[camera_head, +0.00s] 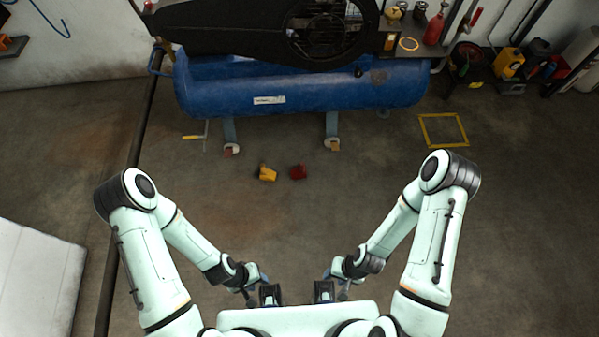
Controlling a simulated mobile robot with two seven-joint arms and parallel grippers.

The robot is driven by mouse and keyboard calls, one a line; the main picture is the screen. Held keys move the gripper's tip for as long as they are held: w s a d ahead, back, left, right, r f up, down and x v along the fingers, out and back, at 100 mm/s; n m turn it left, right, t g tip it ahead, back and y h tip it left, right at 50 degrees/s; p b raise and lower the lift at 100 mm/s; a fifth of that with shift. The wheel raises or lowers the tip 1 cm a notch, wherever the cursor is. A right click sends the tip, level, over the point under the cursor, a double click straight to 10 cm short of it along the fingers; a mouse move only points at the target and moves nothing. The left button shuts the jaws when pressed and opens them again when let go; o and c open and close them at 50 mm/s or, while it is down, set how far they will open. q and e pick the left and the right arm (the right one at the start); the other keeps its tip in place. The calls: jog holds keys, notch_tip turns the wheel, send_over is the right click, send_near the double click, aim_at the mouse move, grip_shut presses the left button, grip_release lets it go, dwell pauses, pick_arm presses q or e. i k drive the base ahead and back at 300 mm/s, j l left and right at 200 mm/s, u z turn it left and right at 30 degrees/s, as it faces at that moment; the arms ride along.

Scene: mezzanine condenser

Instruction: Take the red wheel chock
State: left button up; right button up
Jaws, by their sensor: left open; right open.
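A small red wheel chock (298,171) lies on the concrete floor in front of the blue tank, a little right of a yellow object. My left gripper (270,294) and my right gripper (324,292) are both close to my body at the bottom of the view. Both are open and appear empty. They are well apart from the red chock, which lies farther off across bare floor. Nothing covers the chock.
A yellow chock-like object (267,173) lies just left of the red one. The blue tank (300,90) stands behind on short legs. A yellow square outline (443,130) marks the floor at right. A pipe runs along the left. The floor between is clear.

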aim_at(298, 173)
jog(key=i+l+u, duration=0.95)
jog(key=i+u, duration=0.1)
jog(key=i, duration=0.2)
